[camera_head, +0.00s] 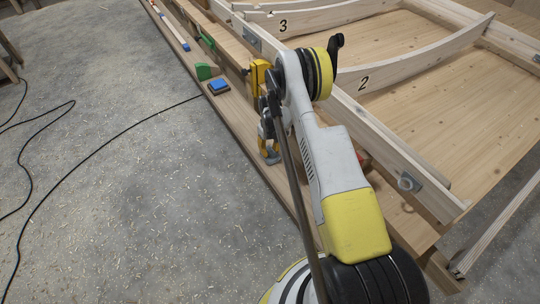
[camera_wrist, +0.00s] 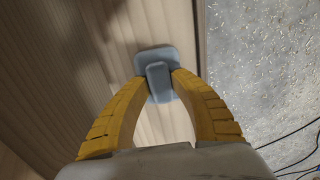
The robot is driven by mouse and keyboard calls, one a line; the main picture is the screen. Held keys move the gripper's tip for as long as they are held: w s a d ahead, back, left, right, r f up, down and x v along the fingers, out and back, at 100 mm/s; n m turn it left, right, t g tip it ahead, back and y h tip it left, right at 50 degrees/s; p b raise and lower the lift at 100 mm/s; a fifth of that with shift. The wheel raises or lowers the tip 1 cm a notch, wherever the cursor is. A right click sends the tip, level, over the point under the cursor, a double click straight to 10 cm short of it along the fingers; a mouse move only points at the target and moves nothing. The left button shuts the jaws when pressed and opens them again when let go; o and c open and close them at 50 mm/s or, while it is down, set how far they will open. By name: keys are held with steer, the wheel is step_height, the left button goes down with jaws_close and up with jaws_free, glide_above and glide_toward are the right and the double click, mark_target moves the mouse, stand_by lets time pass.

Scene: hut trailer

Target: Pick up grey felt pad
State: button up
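A grey-blue square pad with a raised block-like grip on top, which looks like the grey felt pad (camera_wrist: 158,54), is at the top centre of the wrist view, over pale wood close to a plank edge. My gripper (camera_wrist: 159,82) has its two yellow fingers bowed apart, with the tips on either side of the raised grip. The tips look very close to it; I cannot tell whether they press on it. In the head view my gripper (camera_head: 268,150) is low over the narrow plank, and my arm largely hides the pad there.
A blue block (camera_head: 218,86) and a green item (camera_head: 204,71) lie farther along the narrow plank (camera_head: 238,112). A wooden frame with numbered curved ribs (camera_head: 415,68) stands to the right. Black cables (camera_head: 95,146) cross the shaving-strewn floor at left.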

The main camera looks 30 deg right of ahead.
mark_target(270, 150)
jaws_close()
step_height(270, 150, up, 10)
steer(key=p, duration=0.4)
steer(key=shift+c, duration=1.2)
jaws_free()
jaws_close()
